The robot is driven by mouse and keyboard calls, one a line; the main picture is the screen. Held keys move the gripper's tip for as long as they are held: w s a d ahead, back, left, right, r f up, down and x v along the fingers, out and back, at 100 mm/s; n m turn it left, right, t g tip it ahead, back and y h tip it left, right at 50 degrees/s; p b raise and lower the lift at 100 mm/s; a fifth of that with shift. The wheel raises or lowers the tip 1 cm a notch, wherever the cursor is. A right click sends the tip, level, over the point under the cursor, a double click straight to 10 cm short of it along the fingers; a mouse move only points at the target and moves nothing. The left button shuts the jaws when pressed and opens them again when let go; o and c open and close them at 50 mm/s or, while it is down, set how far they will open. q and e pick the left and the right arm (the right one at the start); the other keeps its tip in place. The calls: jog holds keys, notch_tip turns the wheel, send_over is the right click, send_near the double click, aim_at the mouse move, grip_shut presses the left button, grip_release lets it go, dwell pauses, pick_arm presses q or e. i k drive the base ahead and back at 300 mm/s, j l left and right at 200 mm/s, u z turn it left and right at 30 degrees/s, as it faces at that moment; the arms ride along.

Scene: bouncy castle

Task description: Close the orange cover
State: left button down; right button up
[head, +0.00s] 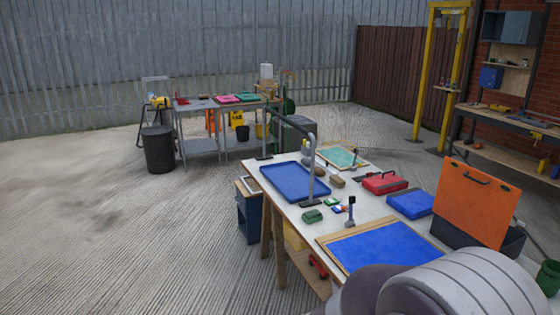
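The orange cover (473,205) stands raised, nearly upright and slightly tilted, at the right of the head view. It has a dark handle near its top edge. Its lower edge meets a dark grey box (453,235) at the right end of the workbench, and the box's inside is mostly hidden. A large grey rounded part, likely my own arm, fills the bottom right and hides the near bench corner. Neither of my grippers shows.
The workbench (285,208) carries a blue tray (294,181), a blue mat in a wooden frame (385,248), a red case (384,183), a blue case (411,204) and small items. A grey bent rail (312,160) rises above it. Open concrete floor lies left.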

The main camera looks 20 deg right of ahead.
aim_at(482, 205)
jog(key=i+l+z, duration=0.2)
jog(key=z, duration=0.25)
jog(key=i+z, duration=0.4)
jog(key=i+l+z, duration=0.1)
jog(key=i+z, duration=0.2)
jog(key=z, duration=0.15)
jog(key=i+j+z, duration=0.1)
jog(key=i+z, duration=0.15)
jog(key=z, duration=0.15)
jog(key=i+j+z, duration=0.2)
jog(key=z, duration=0.25)
jog(key=i+j+z, duration=0.4)
jog(key=i+z, duration=0.15)
jog(key=z, duration=0.7)
